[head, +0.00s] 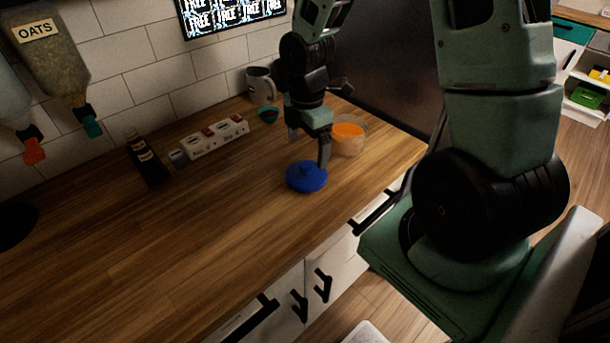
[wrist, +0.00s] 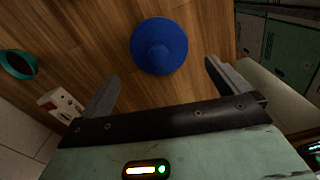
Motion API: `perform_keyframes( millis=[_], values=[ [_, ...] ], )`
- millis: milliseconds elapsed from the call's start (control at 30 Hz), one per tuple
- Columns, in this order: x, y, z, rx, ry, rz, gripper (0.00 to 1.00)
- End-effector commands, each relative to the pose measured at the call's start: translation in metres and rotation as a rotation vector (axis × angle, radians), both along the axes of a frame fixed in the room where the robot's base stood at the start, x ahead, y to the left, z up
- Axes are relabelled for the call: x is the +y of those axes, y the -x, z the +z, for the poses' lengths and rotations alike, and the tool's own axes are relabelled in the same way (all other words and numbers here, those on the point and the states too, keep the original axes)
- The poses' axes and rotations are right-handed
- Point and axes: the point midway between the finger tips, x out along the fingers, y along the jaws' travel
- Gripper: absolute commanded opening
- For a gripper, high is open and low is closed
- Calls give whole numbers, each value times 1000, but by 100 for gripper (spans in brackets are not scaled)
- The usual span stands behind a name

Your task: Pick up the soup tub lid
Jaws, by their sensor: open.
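The blue soup tub lid (head: 306,178), round with a raised knob, lies on the wooden counter. It also shows in the wrist view (wrist: 159,46), knob towards the camera, beyond the fingertips. My gripper (head: 310,148) is above the counter, close behind the lid in the head view, pointing down. In the wrist view its two fingers (wrist: 162,78) are spread wide with nothing between them. The lid is apart from both fingers there. A clear tub with orange contents (head: 348,134) stands on the counter to the right of my gripper.
OATS dispenser (head: 48,55) hangs at the left. The counter left of the lid is clear; its front edge is near the lid.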

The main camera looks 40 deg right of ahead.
Motion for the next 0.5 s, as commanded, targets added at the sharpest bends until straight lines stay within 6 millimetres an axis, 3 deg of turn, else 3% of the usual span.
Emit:
perform_keyframes(
  millis=[133, 500],
  values=[
    [1, 0, -24, 3, 0, 1, 100],
    [1, 0, -51, 4, 0, 3, 100]
  ],
)
